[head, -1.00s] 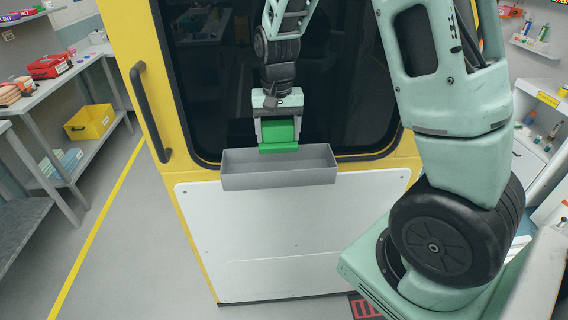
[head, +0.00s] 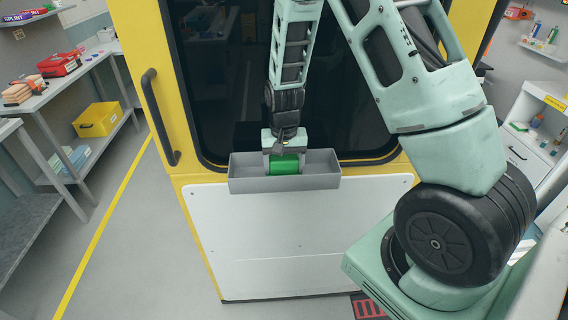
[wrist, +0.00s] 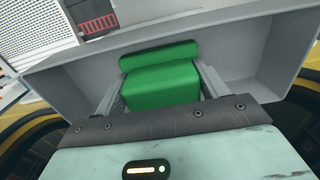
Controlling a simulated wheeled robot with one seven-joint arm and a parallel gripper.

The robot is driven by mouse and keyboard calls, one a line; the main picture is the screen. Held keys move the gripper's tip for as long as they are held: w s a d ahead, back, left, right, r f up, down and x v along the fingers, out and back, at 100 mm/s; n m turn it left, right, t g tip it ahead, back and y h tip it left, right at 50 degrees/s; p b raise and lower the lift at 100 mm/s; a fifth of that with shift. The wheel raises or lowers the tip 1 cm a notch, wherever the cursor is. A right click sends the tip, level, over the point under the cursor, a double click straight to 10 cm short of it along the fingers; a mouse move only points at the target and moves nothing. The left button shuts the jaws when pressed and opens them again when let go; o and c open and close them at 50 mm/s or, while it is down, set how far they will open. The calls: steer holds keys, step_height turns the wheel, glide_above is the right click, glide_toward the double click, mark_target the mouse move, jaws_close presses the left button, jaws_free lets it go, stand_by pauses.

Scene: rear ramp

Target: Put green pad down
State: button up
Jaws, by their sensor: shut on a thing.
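The green pad (head: 285,164) is between the fingers of my gripper (head: 284,160), which is shut on it. I cannot tell whether the pad touches the tray floor.
The tray is fixed to a yellow-framed door with a dark window (head: 350,80), above a white panel (head: 300,235). Free room shows inside the tray on both sides of the pad. A bench with a red box (head: 58,65) and a yellow bin (head: 97,119) stands at left.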

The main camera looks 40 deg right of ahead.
mark_target(284, 159)
steer(key=o, duration=0.9)
steer(key=shift+f, duration=0.1)
step_height(284, 159, up, 12)
steer(key=b, duration=0.4)
steer(key=s+a+r+n+y, duration=0.1)
steer(key=s+a+n, duration=0.25)
steer(key=a, duration=0.45)
steer(key=s+a+r+n, duration=0.1)
steer(key=s+a+n, duration=0.25)
steer(key=a, duration=0.45)
steer(key=s+a+n, duration=0.2)
steer(key=s, duration=0.3)
steer(key=s+a+n, duration=0.3)
steer(key=s, duration=0.3)
steer(key=s+a+n, duration=0.2)
steer(key=s+a, duration=0.1)
steer(key=s, duration=0.3)
steer(key=shift+a+f+n, duration=0.2)
steer(key=shift+f+n, duration=0.05)
steer(key=shift+n, duration=0.05)
